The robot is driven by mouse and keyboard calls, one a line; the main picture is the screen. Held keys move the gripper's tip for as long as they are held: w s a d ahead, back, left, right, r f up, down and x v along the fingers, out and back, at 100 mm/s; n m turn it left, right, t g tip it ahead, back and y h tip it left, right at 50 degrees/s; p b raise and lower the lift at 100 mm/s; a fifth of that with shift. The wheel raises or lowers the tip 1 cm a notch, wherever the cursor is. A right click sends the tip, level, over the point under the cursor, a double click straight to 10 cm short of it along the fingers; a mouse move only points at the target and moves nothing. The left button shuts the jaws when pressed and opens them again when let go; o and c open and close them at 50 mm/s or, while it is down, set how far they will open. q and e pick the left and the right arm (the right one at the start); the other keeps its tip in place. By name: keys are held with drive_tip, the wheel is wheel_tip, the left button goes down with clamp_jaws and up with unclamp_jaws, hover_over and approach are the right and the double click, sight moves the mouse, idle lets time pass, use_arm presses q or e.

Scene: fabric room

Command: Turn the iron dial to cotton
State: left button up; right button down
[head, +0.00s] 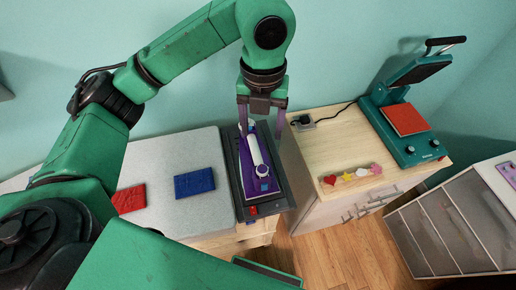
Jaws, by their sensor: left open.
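A purple iron with a white handle (254,150) lies on a dark rest (283,193) at the right end of the grey padded surface. A small round knob, which looks like the dial (263,171), sits at the near end of the handle. Its markings are too small to read. My left gripper (262,126) points down over the far end of the iron, with its fingers apart on either side of the handle. It is open and holds nothing. I cannot tell whether the fingers touch the iron. My right gripper is not in view.
A blue folded cloth (194,183) and a red one (129,199) lie on the grey surface (165,152). A wooden cabinet (330,150) to the right bears a heat press (405,120) and several small coloured shapes (350,175). A floor gap separates the two units.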

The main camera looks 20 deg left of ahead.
use_arm(q)
wheel_tip(320, 180, down, 3)
drive_tip(key=s+d, duration=0.1)
drive_tip(key=s, duration=0.1)
drive_tip(key=p, duration=0.3)
hover_over(262, 169)
wheel_tip(262, 169, down, 6)
drive_tip(key=shift+f, duration=0.25)
wheel_tip(262, 169, down, 3)
drive_tip(key=shift+w+a+f+p, duration=0.1)
drive_tip(key=shift+w+p, duration=0.05)
drive_tip(key=shift+p, duration=0.3)
drive_tip(key=shift+f, duration=0.2)
drive_tip(key=shift+s+d, duration=0.2)
drive_tip(key=shift+c, duration=0.7)
drive_tip(key=shift+w+a, duration=0.1)
clamp_jaws()
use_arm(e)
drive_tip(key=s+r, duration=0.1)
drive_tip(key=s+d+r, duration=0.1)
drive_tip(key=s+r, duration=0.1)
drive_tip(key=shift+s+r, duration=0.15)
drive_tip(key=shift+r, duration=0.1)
